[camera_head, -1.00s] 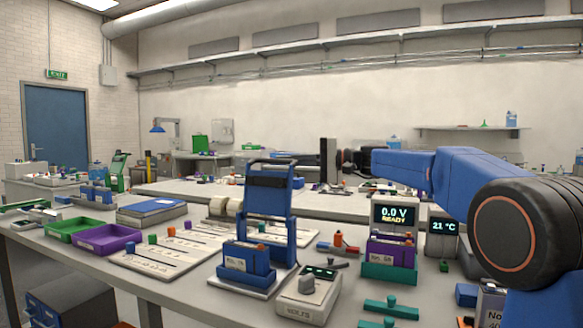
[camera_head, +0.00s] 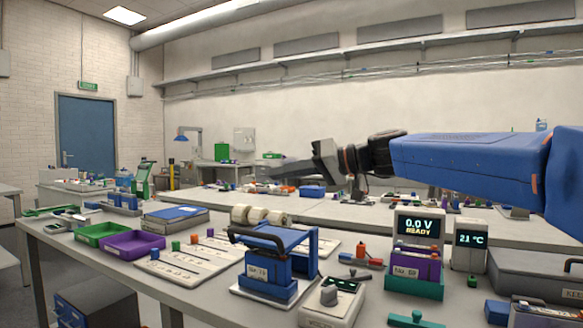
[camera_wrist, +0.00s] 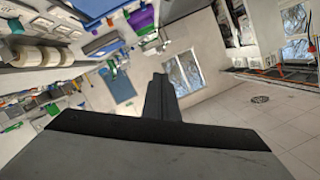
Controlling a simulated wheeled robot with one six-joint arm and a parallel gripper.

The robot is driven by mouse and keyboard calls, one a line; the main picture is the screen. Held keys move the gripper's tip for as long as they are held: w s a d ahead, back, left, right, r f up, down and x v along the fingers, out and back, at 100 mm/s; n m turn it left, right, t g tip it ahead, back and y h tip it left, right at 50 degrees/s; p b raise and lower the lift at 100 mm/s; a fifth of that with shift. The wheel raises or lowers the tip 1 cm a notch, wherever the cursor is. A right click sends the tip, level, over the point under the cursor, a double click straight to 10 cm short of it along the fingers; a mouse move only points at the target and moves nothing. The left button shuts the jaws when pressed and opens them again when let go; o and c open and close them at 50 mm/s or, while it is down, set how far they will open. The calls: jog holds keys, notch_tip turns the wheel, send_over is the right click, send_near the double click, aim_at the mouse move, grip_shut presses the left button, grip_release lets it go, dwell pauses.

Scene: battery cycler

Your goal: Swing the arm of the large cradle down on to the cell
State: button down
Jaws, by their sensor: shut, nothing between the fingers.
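The large blue cradle (camera_head: 306,258) stands on a pale base on the bench in the head view. Its arm (camera_head: 268,235) is swung down, roughly level over the blue cell (camera_head: 257,271) with a white number label. The arm's dark handle (camera_head: 243,236) points toward the front left. I cannot tell whether the arm touches the cell. My gripper (camera_head: 323,160) is above and behind the cradle, well apart from it. Its dark fingers are shut and empty; they also show in the wrist view (camera_wrist: 161,98).
To the right stand a purple and teal cradle (camera_head: 414,286), a display reading 0.0 V READY (camera_head: 418,226) and a 21 °C display (camera_head: 468,239). A grey meter box (camera_head: 330,303) sits close in front. Green (camera_head: 103,234) and purple (camera_head: 132,245) trays lie left.

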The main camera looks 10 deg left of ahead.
aim_at(262, 235)
jog(key=s+a+f+n, duration=0.1)
jog(key=s+f+n, duration=0.1)
jog(key=s+a+f+n+t, duration=0.1)
jog(key=s+f+n, duration=0.1)
jog(key=s+f, duration=0.1)
jog(key=s+a+f+n+t+h, duration=0.1)
jog(key=s+f, duration=0.2)
jog(key=shift+n, duration=0.4)
jog(key=shift+s+a+f, duration=0.1)
jog(key=shift+s+f, duration=0.1)
jog(key=shift+f, duration=0.3)
jog(key=shift+s+f, duration=0.15)
jog(key=shift+f, duration=0.35)
